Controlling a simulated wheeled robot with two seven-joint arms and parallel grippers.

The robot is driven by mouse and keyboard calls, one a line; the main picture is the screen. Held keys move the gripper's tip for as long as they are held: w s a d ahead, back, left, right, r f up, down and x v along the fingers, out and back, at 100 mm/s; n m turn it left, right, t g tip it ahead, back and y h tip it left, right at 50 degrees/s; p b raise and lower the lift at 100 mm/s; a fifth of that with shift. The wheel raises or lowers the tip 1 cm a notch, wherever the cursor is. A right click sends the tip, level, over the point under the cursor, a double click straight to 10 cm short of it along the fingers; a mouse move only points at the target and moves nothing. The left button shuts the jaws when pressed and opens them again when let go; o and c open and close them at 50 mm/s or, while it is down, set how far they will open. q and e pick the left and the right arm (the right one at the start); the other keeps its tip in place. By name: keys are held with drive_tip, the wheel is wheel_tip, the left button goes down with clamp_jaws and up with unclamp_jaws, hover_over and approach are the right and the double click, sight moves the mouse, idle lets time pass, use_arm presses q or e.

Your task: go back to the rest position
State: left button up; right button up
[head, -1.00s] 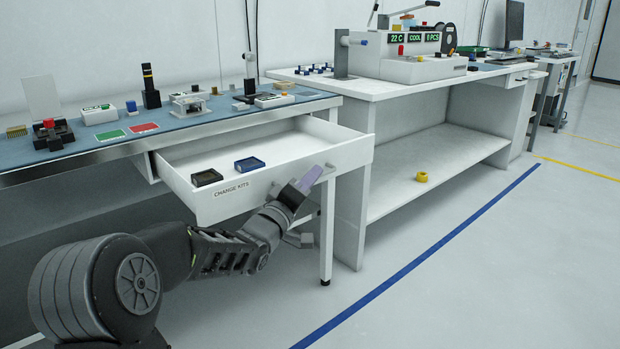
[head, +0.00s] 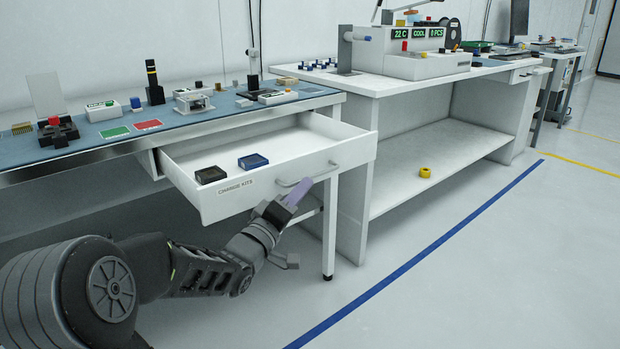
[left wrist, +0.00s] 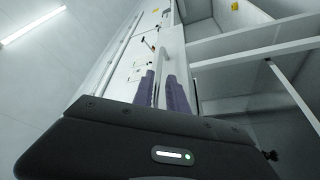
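My left gripper (head: 297,192) has purple fingers and is just in front of the open drawer (head: 235,207) marked CHANGE KITS. In the left wrist view its two fingers (left wrist: 161,92) stand apart, with the grey drawer handle (left wrist: 160,66) showing in line with the gap between them. My right gripper is in neither view.
In the drawer lie a black block (head: 210,174) and a blue block (head: 252,161). The blue-topped bench (head: 200,121) holds several small fixtures. A white table (head: 400,82) with a machine stands to the right. A yellow ring (head: 425,172) lies on its lower shelf. The floor in front is clear.

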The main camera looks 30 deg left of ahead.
use_arm(q)
drive_tip(key=shift+v, duration=0.9)
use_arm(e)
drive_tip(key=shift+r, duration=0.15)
use_arm(q)
drive_tip(key=shift+w, duration=0.1)
